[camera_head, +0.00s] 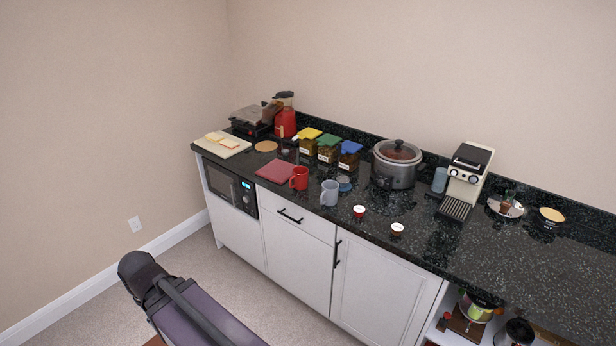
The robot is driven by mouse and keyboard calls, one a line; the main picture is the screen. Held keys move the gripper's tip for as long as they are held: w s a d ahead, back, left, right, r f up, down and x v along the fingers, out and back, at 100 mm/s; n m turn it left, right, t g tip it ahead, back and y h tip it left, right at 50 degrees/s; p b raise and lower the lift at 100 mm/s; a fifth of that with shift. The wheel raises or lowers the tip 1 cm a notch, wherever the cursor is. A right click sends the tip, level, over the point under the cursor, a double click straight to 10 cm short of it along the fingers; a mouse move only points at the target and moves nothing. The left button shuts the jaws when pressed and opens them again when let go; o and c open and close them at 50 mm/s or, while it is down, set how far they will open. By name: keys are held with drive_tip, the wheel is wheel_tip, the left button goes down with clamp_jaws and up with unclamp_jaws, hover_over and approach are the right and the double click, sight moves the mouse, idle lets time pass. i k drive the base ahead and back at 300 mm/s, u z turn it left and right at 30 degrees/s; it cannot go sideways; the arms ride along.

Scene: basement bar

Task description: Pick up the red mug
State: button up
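The red mug (299,179) stands upright on the dark speckled countertop (415,244), near its front edge and left of the middle. A red folded cloth or mat (276,171) lies just left of it. A grey-blue mug (329,193) stands a little to its right, apart from it. A part of my arm shows at the bottom left, in front of the cabinets and well below the counter. My gripper's fingers cannot be made out in this view.
Jars with yellow, green and blue lids (328,149) stand behind the mugs. A slow cooker (396,164) and a coffee machine (467,177) stand further right. Two small cups (359,211) sit near the front edge. A cutting board (222,145) lies at the left end. Carpet is open before the cabinets.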

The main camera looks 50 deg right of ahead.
sight(298, 180)
drive_tip(key=z, duration=0.7)
drive_tip(key=i, duration=0.9)
drive_tip(key=z, duration=0.6)
